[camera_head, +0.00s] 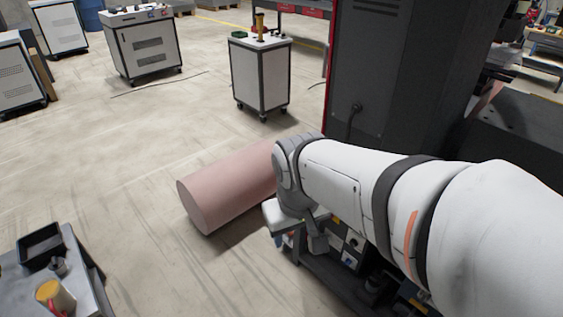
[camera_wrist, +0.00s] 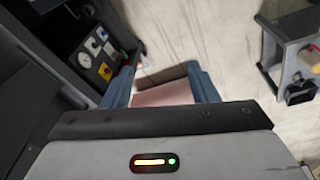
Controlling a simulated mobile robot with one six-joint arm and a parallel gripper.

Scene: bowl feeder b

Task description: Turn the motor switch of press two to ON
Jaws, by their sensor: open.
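In the wrist view a machine front at the left carries small controls, including a round white dial (camera_wrist: 84,60) and a black plate with a yellow-marked knob (camera_wrist: 104,71). I cannot read which one is the motor switch of press two, or its position. My gripper (camera_wrist: 160,72) is open, with its two blue-grey fingers apart and nothing between them. The controls lie to the left of the left finger, apart from it. In the head view my gripper (camera_head: 302,232) hangs below my wrist, partly hidden, near a control box (camera_head: 352,246).
A pink cylinder (camera_head: 225,185) lies on the floor beside my arm; it also shows beyond the fingers in the wrist view (camera_wrist: 165,93). A tall dark machine (camera_head: 385,75) stands behind my arm. A grey cart (camera_head: 85,290) is at lower left.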

